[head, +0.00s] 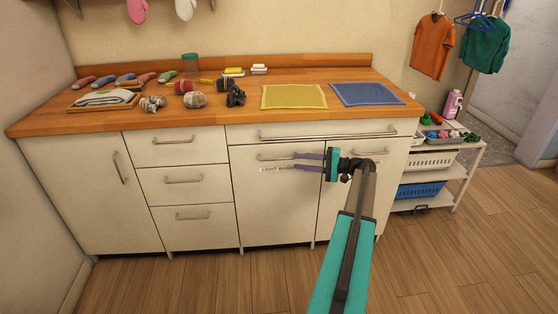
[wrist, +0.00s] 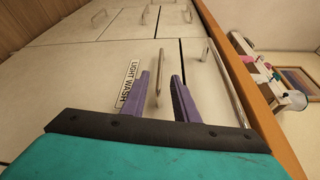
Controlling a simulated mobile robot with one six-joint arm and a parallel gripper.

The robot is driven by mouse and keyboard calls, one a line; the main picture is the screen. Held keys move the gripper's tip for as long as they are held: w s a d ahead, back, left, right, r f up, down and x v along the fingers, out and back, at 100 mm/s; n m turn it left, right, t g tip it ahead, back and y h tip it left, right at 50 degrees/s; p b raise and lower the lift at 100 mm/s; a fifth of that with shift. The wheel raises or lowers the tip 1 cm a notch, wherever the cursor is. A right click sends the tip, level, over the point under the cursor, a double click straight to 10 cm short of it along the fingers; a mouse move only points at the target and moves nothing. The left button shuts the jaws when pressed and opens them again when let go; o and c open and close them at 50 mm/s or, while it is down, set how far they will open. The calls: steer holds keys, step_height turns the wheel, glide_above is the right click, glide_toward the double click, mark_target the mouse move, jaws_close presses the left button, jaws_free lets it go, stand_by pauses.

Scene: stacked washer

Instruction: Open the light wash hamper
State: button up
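The light wash hamper front (head: 278,205) is a cream panel under the counter, and it is closed, flush with its neighbours. Its LIGHT WASH label shows in the wrist view (wrist: 129,84). Its horizontal metal handle (head: 270,157) is near its top edge and also shows in the wrist view (wrist: 158,90). My gripper (head: 294,161) is open, its two purple fingers pointing at the panel near the handle's right end. In the wrist view the handle appears between the fingers (wrist: 161,76), with gaps on both sides. I cannot tell whether the fingertips reach past the bar.
A wide drawer with a long handle (head: 328,135) is just above the hamper. A similar front (head: 345,210) is on its right, partly behind my arm. Drawers (head: 185,180) are on the left. A white shelf cart (head: 462,172) stands at right. The wooden floor in front is clear.

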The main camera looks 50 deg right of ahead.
mark_target(279, 159)
steer(key=x, duration=0.9)
steer(key=shift+w+a, duration=0.15)
steer(key=shift+w, duration=0.15)
jaws_close()
steer(key=shift+f, duration=0.1)
stand_by(1.0)
